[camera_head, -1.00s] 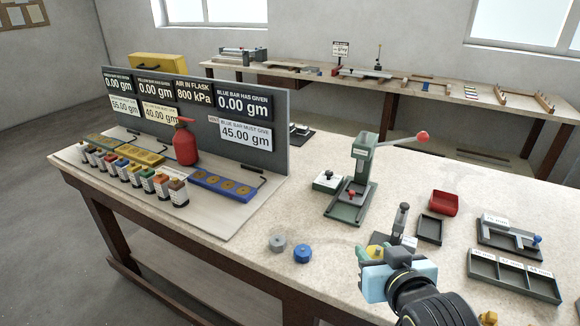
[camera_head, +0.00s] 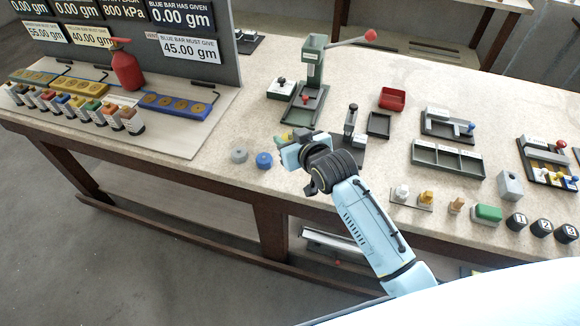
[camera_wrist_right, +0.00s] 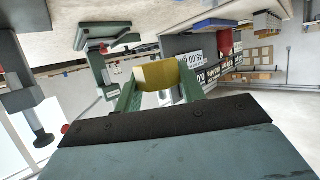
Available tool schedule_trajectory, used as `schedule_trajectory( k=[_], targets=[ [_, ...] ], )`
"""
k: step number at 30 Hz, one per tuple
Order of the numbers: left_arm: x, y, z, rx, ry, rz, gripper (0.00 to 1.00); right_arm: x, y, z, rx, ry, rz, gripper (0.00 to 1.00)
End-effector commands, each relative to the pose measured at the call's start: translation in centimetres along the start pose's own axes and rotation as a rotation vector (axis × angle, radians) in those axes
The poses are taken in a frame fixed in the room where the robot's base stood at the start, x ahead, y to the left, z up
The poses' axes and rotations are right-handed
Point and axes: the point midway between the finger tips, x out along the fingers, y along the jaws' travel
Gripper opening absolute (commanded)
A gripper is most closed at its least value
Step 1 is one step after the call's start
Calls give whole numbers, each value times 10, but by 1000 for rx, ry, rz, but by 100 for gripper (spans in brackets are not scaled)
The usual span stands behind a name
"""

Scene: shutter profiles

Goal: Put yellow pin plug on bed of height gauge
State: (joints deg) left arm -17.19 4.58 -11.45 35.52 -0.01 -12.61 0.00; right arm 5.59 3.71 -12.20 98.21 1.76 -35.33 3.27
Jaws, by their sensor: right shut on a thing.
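The yellow pin plug (camera_wrist_right: 158,75) shows in the right wrist view between the green fingers of my right gripper (camera_wrist_right: 160,88), which is shut on it. In the head view my right gripper (camera_head: 290,138) hangs over the bench, and its body mostly hides the plug. The height gauge (camera_head: 350,122), a dark post on a small base, stands to the right of the gripper, apart from it. My wrist hides part of the front of the gauge's base. My left gripper is out of view.
A grey plug (camera_head: 238,156) and a blue plug (camera_head: 264,160) lie left of my gripper near the bench edge. A green press (camera_head: 312,75) with a red-knobbed lever stands behind. A dark tray (camera_head: 379,124) and red bin (camera_head: 392,98) are right of the gauge.

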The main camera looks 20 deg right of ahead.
Motion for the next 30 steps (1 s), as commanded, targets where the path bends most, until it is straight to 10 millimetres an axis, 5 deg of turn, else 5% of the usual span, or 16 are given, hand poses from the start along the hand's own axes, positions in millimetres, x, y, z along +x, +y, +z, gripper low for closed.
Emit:
schedule_trajectory(
  k=[8, 30],
  targets=[
    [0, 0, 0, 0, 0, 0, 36, 1, 0, 1, 0, -1, 0, 16],
    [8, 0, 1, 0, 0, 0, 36, 36, 0, 87, 1, -1, 0, 16]
  ],
)
